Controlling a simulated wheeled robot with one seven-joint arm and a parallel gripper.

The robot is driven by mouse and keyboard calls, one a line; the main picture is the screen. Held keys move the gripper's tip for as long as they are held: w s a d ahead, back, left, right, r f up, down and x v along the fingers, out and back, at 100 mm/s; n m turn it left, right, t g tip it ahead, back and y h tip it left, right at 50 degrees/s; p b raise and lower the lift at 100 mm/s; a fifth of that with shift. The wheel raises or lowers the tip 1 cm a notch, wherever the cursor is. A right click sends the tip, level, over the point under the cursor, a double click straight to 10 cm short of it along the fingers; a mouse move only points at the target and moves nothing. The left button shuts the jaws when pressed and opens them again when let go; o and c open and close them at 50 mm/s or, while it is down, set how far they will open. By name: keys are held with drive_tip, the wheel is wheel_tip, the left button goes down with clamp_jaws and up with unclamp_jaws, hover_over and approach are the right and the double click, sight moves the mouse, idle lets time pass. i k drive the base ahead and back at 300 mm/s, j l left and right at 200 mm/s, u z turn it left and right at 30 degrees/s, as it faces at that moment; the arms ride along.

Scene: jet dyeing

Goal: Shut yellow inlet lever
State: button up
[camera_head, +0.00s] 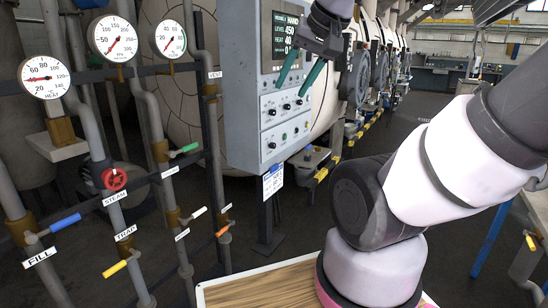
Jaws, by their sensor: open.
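A yellow lever (115,268) sticks out to the lower left from the pipe below the TRAP label, roughly across that pipe. A second, small yellow lever (530,243) is at the right edge on a grey pipe, pointing up. No label reading "inlet" can be read, so I cannot tell which one is the inlet lever. My gripper (290,91) is at the top centre, with two teal fingers spread apart and nothing between them. It is in front of the grey control panel, up and away from both levers. The arm above it is partly out of frame.
Beside the left yellow lever are a blue lever (65,223), red steam wheel (114,180), white lever (198,213), orange lever (224,230) and green lever (184,149). Pipes and gauges crowd the left. The control panel (240,100) stands centrally. A wood-topped surface (265,290) lies in front.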

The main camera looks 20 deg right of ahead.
sight(530, 243)
drive_tip(key=i+l+z, duration=0.15)
drive_tip(key=z, duration=0.3)
drive_tip(key=i+z, duration=0.5)
drive_tip(key=z, duration=0.35)
drive_tip(key=i+z, duration=0.25)
drive_tip(key=z, duration=0.2)
drive_tip(key=i+j+z, duration=0.2)
drive_tip(key=z, duration=0.25)
drive_tip(key=i+z, duration=0.35)
drive_tip(key=i+j+z, duration=0.3)
drive_tip(key=i+z, duration=0.35)
drive_tip(key=k+l+u, duration=0.1)
drive_tip(key=l+u, duration=0.25)
drive_tip(key=k+l+u, duration=0.15)
drive_tip(key=l+u, duration=0.2)
